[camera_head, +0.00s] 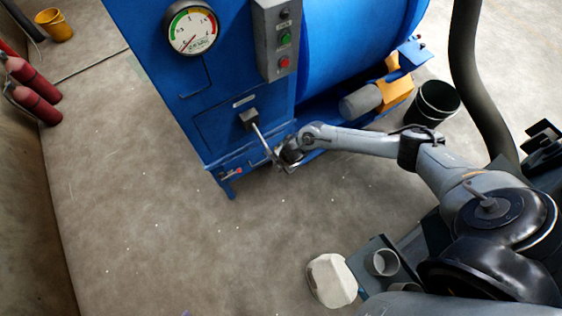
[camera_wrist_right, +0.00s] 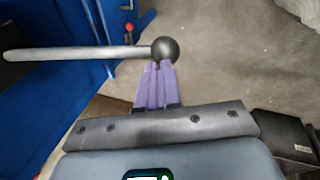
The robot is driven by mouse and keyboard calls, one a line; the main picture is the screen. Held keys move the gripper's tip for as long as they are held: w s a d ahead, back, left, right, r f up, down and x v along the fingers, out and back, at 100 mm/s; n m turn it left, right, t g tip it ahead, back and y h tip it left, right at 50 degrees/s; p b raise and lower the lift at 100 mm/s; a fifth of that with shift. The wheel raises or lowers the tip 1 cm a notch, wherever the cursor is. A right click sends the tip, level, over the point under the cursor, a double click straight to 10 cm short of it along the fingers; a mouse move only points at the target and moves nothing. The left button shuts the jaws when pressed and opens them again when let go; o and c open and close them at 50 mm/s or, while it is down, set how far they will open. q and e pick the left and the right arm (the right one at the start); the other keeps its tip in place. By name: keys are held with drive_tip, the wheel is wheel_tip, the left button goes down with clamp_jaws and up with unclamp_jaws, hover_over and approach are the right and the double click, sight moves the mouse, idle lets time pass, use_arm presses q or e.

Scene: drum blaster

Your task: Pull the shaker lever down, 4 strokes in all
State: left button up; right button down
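The shaker lever (camera_head: 262,138) is a pale metal rod rising out of a dark bracket on the blue machine's front. In the head view it slants down and right to my right gripper (camera_head: 283,161). In the right wrist view the lever (camera_wrist_right: 80,53) lies nearly level and ends in a dark ball knob (camera_wrist_right: 165,49). The purple fingers of my right gripper (camera_wrist_right: 161,64) are close together, with their tips at the knob's lower edge. They look shut, touching or nearly touching the knob, not visibly around it. My left gripper is not in view.
The blue machine (camera_head: 160,70) carries a gauge (camera_head: 193,30) and a button box (camera_head: 276,38). A dark bucket (camera_head: 432,101) stands at its right. Red extinguishers (camera_head: 35,90) and a yellow bucket (camera_head: 54,25) are at the left. The concrete floor (camera_head: 150,220) in front is clear.

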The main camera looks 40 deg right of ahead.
drive_tip(key=shift+s+d+f, duration=0.15)
drive_tip(key=shift+s+f, duration=0.3)
drive_tip(key=shift+f, duration=0.15)
drive_tip(key=shift+w+r+p, duration=0.15)
drive_tip(key=shift+r+p, duration=0.4)
drive_tip(key=w+a+p+v, duration=0.1)
drive_tip(key=p+v, duration=0.3)
drive_tip(key=v, duration=0.9)
drive_tip(key=shift+a+r, duration=0.45)
drive_tip(key=shift+a, duration=0.1)
